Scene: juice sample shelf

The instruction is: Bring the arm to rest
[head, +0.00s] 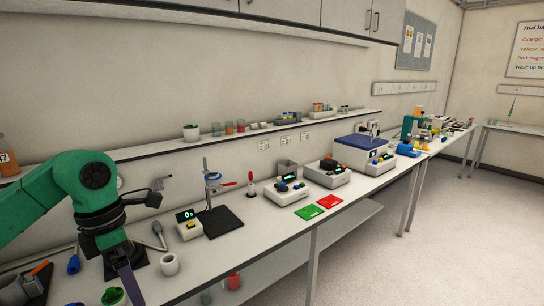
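My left arm comes in from the left edge, green with black joints, and bends down over the near end of the long bench (260,233). My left gripper (128,280) points down near the bottom edge of the view. Its fingers are dark and too small to tell open from shut. I see nothing clearly held in it. My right arm and gripper are not in view.
A white mug (169,265) stands just right of my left gripper. A green-topped container (113,296) is close on its left. A scale (189,227), a stand on a black base (219,221) and several instruments line the bench. Open floor (445,240) lies right.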

